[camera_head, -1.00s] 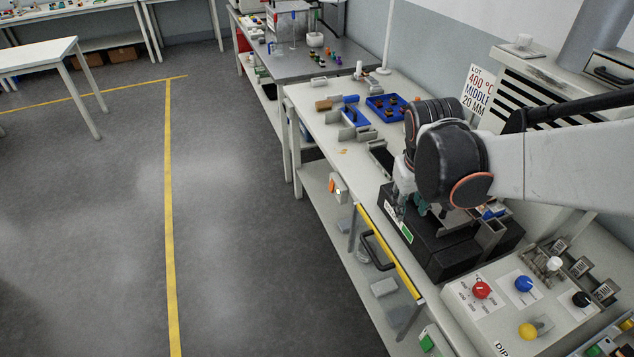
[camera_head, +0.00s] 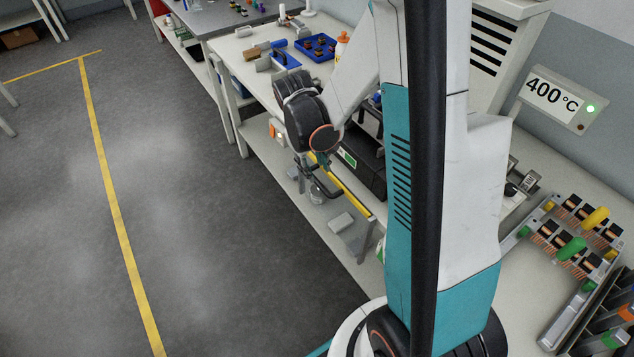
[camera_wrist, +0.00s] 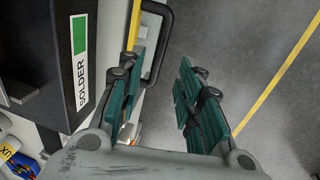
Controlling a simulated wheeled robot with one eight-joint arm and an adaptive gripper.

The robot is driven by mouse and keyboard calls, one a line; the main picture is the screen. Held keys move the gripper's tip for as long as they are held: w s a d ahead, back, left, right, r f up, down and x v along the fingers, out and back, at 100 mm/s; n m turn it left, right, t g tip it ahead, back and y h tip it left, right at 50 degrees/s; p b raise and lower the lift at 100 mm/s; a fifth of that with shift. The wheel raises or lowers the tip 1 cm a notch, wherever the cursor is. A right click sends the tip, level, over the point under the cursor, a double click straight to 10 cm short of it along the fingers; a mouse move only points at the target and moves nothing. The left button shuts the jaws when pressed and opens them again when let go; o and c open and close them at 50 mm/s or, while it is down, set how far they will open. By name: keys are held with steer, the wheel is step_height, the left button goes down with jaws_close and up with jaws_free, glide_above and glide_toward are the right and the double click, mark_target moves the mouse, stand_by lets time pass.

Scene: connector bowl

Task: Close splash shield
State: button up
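The splash shield shows as a yellow-edged bar (camera_head: 352,193) along the bench front, with a black handle (camera_head: 328,191) on its outer side. Its panel is hard to make out. In the wrist view, the yellow edge (camera_wrist: 134,22) is at upper left, partly behind the left finger, and the black handle (camera_wrist: 167,45) curves out from it. My gripper (camera_head: 308,172) points down at the bench front, close to the handle. Its teal fingers (camera_wrist: 160,68) are apart, and the handle appears in the gap between them. Contact and depth cannot be told.
A black solder box (camera_head: 368,172) sits on the bench behind the shield; its SOLDER label (camera_wrist: 80,60) shows in the wrist view. A blue tray (camera_head: 316,47) lies farther back. A lower shelf (camera_head: 262,150) lies under the bench. The floor (camera_head: 210,250) in front is clear.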

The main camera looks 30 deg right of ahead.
mark_target(319, 183)
steer(key=f+b, duration=0.1)
steer(key=f, duration=0.2)
steer(key=d+f+b, duration=0.1)
steer(key=f, duration=0.3)
steer(key=shift+d, duration=0.15)
steer(key=shift+r, duration=0.1)
steer(key=shift+c, duration=0.5)
jaws_close()
